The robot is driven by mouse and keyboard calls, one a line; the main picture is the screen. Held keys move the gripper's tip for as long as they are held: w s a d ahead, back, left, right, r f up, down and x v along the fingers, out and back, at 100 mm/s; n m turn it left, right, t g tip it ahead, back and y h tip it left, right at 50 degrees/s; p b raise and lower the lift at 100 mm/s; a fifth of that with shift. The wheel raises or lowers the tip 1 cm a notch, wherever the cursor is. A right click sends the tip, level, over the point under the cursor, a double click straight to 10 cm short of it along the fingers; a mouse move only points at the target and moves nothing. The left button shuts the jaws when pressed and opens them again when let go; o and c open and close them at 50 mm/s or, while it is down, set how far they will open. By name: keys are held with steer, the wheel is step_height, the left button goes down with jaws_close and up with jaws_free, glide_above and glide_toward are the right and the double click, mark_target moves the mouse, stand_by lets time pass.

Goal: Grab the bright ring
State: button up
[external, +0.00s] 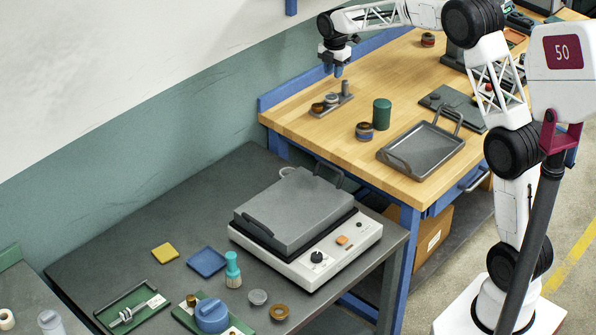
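My gripper (334,69) points down over the back left of the wooden table, with blue fingers. It is just above and beside a small grey holder (344,98) with an upright post. Small round ring-like parts sit at this holder, one darker with a brassy top (317,107) and one paler (331,100). On the dark bench, a silver-grey ring (258,297) and a bronze ring (279,312) lie near the front edge. Which ring is the bright one is not certain. The finger gap is too small to judge.
A green cylinder (382,114), a banded round part (364,131) and a grey handled tray (402,166) stand on the wooden table. A white machine with a grey top (295,208) fills the dark bench's right side. A blue wall edge runs behind my gripper.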

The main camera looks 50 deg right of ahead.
steer(key=w+d+f+n, duration=0.3)
steer(key=w+d+f, duration=0.2)
steer(key=w+f, duration=0.2)
steer(key=shift+w, duration=0.2)
steer(key=shift+f, duration=0.2)
steer(key=shift+f, duration=1.2)
steer(key=shift+f, duration=0.1)
steer(key=shift+f, duration=2.5)
steer(key=shift+c, duration=0.4)
jaws_close()
